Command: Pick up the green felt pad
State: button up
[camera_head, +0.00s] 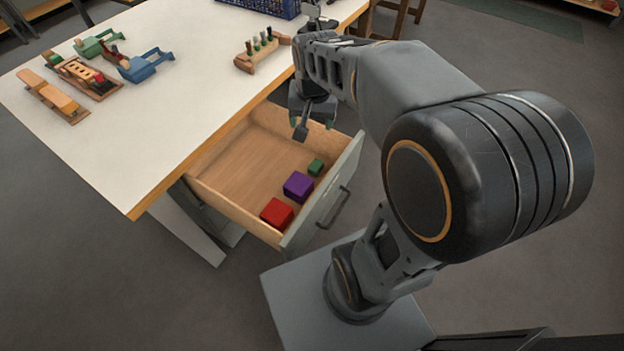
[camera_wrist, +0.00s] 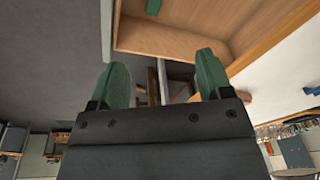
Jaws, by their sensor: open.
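The green felt pad (camera_head: 315,167) looks like a small green block. It lies in the open drawer (camera_head: 233,208), near the drawer's front panel and beside a larger purple block (camera_head: 298,186). A green piece, likely the same pad, shows at the top edge of the wrist view (camera_wrist: 153,6), mostly cut off. My gripper (camera_head: 312,119) is over the back part of the drawer, above and apart from the pad. In the wrist view my gripper (camera_wrist: 162,68) shows two green-faced fingers spread wide with nothing between them.
A red block (camera_head: 277,213) lies in the drawer's near corner. The drawer's grey front panel (camera_head: 325,193) has a handle. The white table (camera_head: 150,125) carries wooden trays, green and blue holders, a wooden rack (camera_head: 262,52) and a blue crate (camera_head: 262,6). The drawer's left floor is bare.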

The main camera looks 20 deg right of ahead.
jog(key=w+d+f+m+g+b, duration=0.1)
jog(key=w+d+f+m+b, duration=0.1)
jog(key=w+f+b, duration=0.3)
jog(key=w+d+f+m+b, duration=0.1)
jog(key=d+f+m+b, duration=0.1)
jog(key=f, duration=0.5)
jog(key=w+d+f+m+g+b, duration=0.1)
jog(key=w+d+f+b, duration=0.1)
jog(key=w+f+b, duration=0.3)
jog(key=b, duration=0.2)
send_over(316, 165)
jog(key=shift+m, duration=0.4)
jog(key=f, duration=0.9)
jog(key=shift+w+d+f, duration=0.15)
jog(key=shift+w+f, duration=0.05)
jog(key=shift+w, duration=0.05)
jog(key=shift+s+f+b, duration=0.15)
jog(key=shift+f+b, duration=1.25)
jog(key=shift+f, duration=1.8)
jog(key=shift+r, duration=0.1)
jog(key=c, duration=1)
notch_tip(316, 165, up, 10)
jog(key=p, duration=0.4)
